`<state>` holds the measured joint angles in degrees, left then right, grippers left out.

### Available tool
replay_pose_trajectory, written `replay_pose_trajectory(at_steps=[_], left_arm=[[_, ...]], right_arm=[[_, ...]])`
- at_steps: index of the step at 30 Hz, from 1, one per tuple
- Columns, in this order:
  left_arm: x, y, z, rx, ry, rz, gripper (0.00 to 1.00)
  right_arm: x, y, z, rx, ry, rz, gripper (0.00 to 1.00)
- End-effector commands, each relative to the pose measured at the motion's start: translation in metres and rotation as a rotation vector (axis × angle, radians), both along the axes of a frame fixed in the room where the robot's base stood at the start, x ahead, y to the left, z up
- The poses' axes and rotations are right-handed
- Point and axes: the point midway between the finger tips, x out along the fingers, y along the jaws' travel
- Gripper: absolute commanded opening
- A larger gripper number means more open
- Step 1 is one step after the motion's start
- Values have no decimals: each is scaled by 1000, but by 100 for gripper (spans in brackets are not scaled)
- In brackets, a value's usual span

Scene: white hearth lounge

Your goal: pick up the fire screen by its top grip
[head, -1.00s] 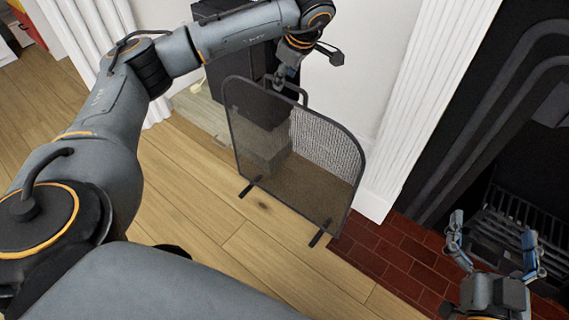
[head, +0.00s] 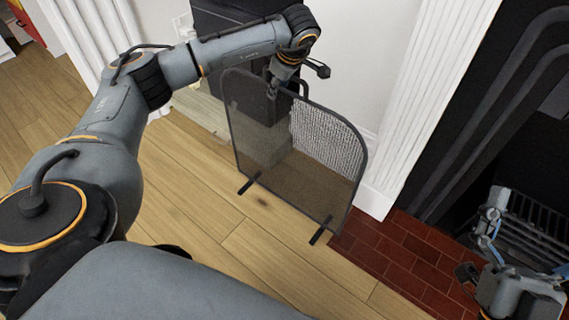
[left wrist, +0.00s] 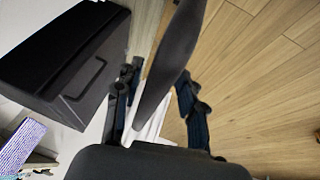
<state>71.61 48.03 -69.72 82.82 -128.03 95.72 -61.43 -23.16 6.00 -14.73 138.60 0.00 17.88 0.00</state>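The fire screen (head: 308,183), a dark-framed mesh panel, stands upright on its feet on the wood floor, near the brick hearth. Its top grip (head: 304,86) is a dark loop on the upper edge, partly hidden by my left gripper (head: 272,90). In the left wrist view, the screen's dark top part (left wrist: 172,62) runs between the two fingers of my left gripper (left wrist: 160,100). Gaps show on both sides, so the gripper is open around it. My right gripper (head: 482,240) is at the lower right, fingers apart and empty, away from the screen.
A black cabinet (left wrist: 65,60) stands close behind the screen. A white fluted pilaster (head: 425,100) and the dark fireplace with its grate (head: 530,225) are to the right. Red brick hearth (head: 400,255) borders the wood floor (head: 215,225), which is clear in front.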

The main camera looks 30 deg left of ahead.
Motion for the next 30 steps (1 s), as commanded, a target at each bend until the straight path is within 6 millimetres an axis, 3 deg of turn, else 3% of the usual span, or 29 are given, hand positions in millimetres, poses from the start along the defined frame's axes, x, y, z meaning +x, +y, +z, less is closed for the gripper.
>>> replay_pose_trajectory(at_steps=[7, 12, 13, 30], left_arm=[[0, 0, 0, 0, -1, 0, 38], [0, 0, 0, 0, 0, 0, 3], [0, 0, 0, 0, 0, 0, 0], [4, 0, 6, -2, -18, 1, 0]], right_arm=[[-1, 0, 1, 3, -7, 1, 100], [-1, 0, 1, 2, -6, 0, 100], [-1, 0, 1, 2, -6, 0, 100], [0, 0, 1, 1, -2, 0, 100]])
